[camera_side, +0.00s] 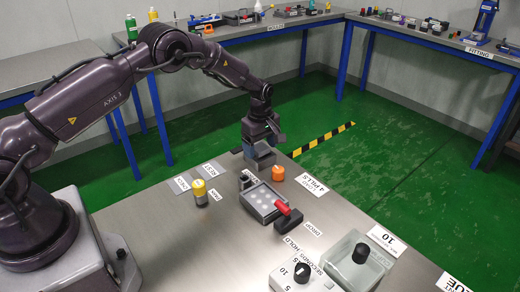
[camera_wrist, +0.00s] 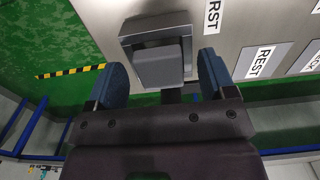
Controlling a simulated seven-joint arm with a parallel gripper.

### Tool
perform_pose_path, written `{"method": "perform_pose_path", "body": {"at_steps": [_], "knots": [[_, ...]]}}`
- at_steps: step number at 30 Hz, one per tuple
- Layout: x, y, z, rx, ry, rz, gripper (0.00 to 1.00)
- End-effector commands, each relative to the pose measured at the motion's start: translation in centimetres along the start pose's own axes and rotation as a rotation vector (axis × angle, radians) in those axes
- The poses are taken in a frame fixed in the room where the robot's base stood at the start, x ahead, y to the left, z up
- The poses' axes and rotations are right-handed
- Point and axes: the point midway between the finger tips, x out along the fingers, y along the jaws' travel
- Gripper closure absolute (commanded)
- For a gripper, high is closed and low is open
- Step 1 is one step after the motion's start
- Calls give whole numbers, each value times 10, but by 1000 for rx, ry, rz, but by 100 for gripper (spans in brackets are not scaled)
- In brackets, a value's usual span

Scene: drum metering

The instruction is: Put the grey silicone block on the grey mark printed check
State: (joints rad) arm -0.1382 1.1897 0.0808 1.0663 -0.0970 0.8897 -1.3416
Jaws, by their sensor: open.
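The grey silicone block (camera_wrist: 160,66) sits on a darker grey stand (camera_wrist: 135,34) in the wrist view. My gripper (camera_wrist: 164,80) is open, with one blue finger to each side of the block and visible gaps between. In the side view my gripper (camera_side: 262,146) is low at the table's far edge and mostly hides the block. The grey mark printed check (camera_side: 179,184) is bare on the table, left of my gripper, and is partly cut off at the right edge of the wrist view (camera_wrist: 309,56).
A second grey mark labelled rest (camera_side: 210,169) lies beside the check mark. A yellow-topped cylinder (camera_side: 200,193), an orange knob (camera_side: 278,173), a grey tray with pale dots (camera_side: 262,202) and a red-handled part (camera_side: 286,213) stand nearby. The table left of the marks is clear.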

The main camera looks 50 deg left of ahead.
Motion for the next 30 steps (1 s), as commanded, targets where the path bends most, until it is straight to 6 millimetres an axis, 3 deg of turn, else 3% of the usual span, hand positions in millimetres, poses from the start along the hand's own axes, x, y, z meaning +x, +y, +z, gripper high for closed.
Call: {"method": "perform_pose_path", "body": {"at_steps": [6,13,15,23,30], "knots": [[1,0,0,0,0,1,23],[0,0,0,0,0,1,76],[0,0,0,0,0,1,81],[-2,0,0,0,1,2,81],[-23,1,0,0,2,4,81]]}}
